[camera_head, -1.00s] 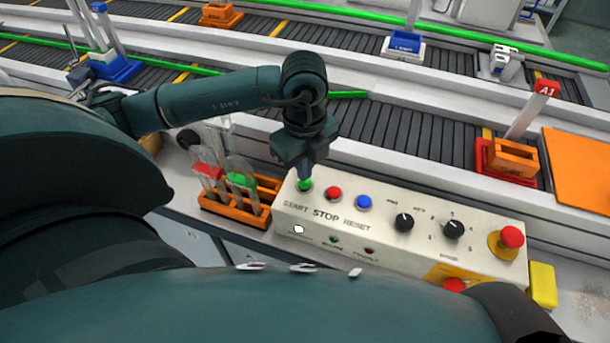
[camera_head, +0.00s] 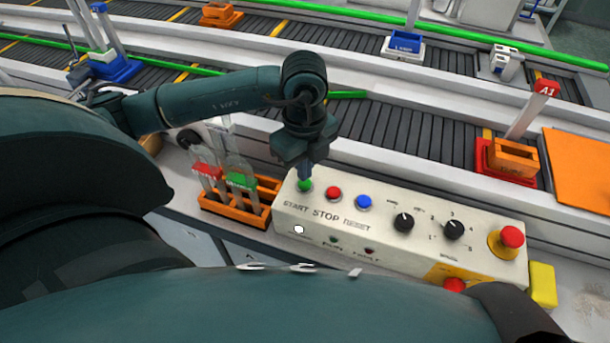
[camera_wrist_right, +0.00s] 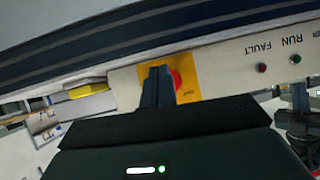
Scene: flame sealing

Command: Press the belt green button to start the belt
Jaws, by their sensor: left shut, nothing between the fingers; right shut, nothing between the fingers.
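The control box (camera_head: 300,215) is white and carries a green START button (camera_head: 306,186), a red STOP button (camera_head: 333,193) and a blue RESET button (camera_head: 364,202). My left gripper (camera_head: 305,174) points down with its fingers shut, right at the green button. Its tip covers part of the button, and I cannot tell if it touches or presses it. My right gripper (camera_wrist_right: 158,84) is shut and empty in the right wrist view, in front of a red button (camera_wrist_right: 177,83) on a yellow plate (camera_wrist_right: 188,80). The green button is out of that view.
The box also has black knobs (camera_head: 404,222) and a red emergency knob (camera_head: 512,237). An orange rack (camera_head: 232,206) with red- and green-capped tubes stands left of the box. Belts (camera_head: 420,135) run behind it. A red stand labelled A1 (camera_head: 512,160) is at the right.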

